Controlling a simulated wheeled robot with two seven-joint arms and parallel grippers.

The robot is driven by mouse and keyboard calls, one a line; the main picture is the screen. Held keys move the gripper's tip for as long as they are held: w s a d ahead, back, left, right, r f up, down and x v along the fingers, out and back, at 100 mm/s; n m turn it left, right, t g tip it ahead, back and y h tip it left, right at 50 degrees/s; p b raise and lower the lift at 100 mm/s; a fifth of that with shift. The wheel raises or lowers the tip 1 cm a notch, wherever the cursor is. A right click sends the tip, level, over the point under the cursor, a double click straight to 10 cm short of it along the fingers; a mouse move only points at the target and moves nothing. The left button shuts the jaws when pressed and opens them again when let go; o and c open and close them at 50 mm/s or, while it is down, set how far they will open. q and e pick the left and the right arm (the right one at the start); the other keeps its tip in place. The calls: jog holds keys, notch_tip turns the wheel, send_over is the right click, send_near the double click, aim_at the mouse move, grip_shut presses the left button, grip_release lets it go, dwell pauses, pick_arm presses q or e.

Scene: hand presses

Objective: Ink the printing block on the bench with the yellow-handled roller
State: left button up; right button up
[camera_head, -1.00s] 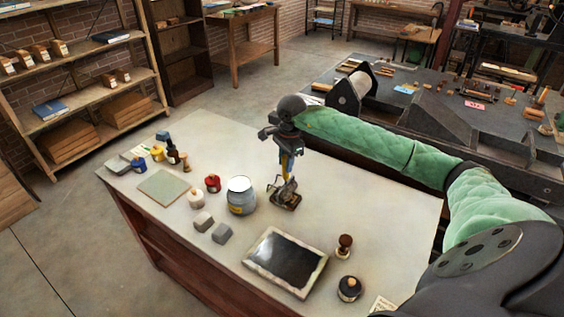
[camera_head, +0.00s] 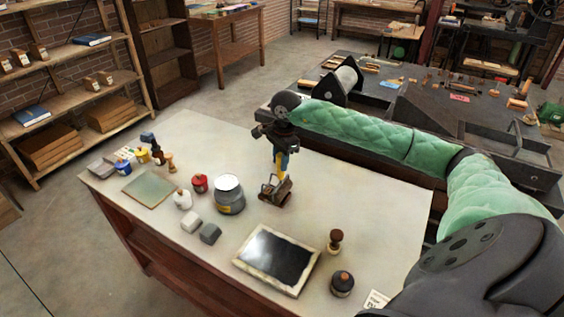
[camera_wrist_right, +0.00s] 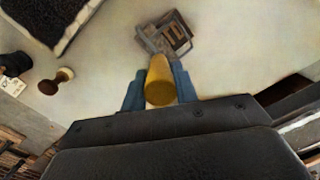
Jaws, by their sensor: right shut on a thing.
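My right gripper (camera_head: 283,163) is over the pale bench (camera_head: 340,190), its blue fingers shut on the yellow handle of the roller (camera_head: 274,189). The handle also shows between the fingers in the right wrist view (camera_wrist_right: 160,78), with the roller's metal frame beyond it. The roller hangs low over the bench, right of the grey jar; I cannot tell whether it touches. A dark, glossy panel in a pale frame (camera_head: 276,259) lies nearer the bench front. A greenish flat plate (camera_head: 150,189) lies at the left. My left gripper is out of view.
A grey jar (camera_head: 230,197), a red pot (camera_head: 200,184), a white bottle (camera_head: 183,200) and two grey blocks (camera_head: 201,227) stand left of the roller. A brown stamp (camera_head: 335,241) and a dark round pot (camera_head: 342,284) stand right of the panel. Bare bench lies right of the roller.

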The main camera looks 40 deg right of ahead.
jog(key=shift+w+a+r+b, duration=0.1)
jog(key=shift+w+a+b, duration=0.15)
jog(key=shift+w, duration=0.4)
jog(key=shift+w+a+b, duration=0.15)
jog(key=shift+w+a, duration=0.1)
jog(key=shift+w, duration=0.35)
jog(key=shift+w+a, duration=0.1)
jog(key=shift+s+d+b, duration=0.3)
jog(key=shift+s+b, duration=0.3)
jog(key=shift+b, duration=0.25)
jog(key=shift+s+d+b, duration=0.25)
jog(key=shift+s+b, duration=0.35)
jog(key=shift+b, duration=0.3)
jog(key=shift+s+d+b, duration=0.3)
jog(key=shift+s+b, duration=0.3)
jog(key=shift+b, duration=0.25)
jog(key=w+a+b, duration=0.1)
jog(key=w+a, duration=0.2)
jog(key=w, duration=0.3)
jog(key=shift+w, duration=0.3)
